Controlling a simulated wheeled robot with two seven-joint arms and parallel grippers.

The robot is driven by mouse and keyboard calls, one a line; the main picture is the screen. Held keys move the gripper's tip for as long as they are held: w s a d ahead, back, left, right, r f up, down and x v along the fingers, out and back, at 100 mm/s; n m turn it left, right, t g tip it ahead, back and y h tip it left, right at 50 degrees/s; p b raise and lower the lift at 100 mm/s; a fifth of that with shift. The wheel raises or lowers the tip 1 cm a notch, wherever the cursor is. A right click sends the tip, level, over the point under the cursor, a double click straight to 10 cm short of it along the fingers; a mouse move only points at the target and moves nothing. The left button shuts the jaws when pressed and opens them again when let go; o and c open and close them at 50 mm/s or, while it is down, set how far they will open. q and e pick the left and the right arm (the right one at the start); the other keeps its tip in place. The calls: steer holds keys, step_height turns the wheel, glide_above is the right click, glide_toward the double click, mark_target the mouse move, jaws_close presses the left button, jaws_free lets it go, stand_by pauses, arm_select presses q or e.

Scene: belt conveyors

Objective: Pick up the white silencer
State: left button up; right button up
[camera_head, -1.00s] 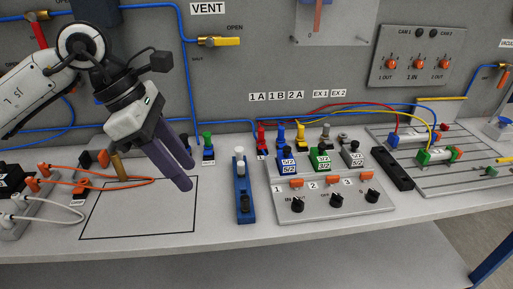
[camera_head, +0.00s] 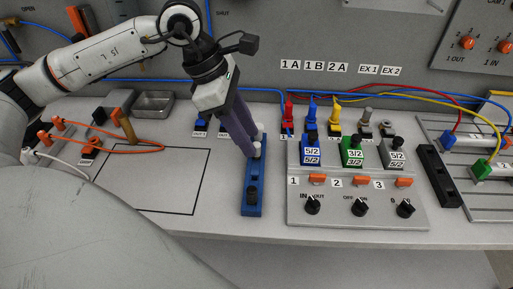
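The white silencer (camera_head: 257,150) stands upright near the far end of a blue rail block (camera_head: 255,190). It shows just beside the fingertips and is partly hidden. My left gripper (camera_head: 252,150) reaches down from the upper left, its long purple-grey fingers ending at the silencer. The fingers overlap in this view, so I cannot tell whether they are apart or closed on it. My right gripper is not in view.
A valve panel with black knobs (camera_head: 312,205) and red, blue and yellow fittings (camera_head: 311,108) stands close on the right. Orange cables (camera_head: 145,147) and a metal tray (camera_head: 153,103) lie to the left.

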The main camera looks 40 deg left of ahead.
arm_select(q)
steer(key=shift+x, duration=1.5)
steer(key=shift+r, duration=0.1)
jaws_close()
steer(key=shift+w+r, duration=0.1)
steer(key=shift+r, duration=0.05)
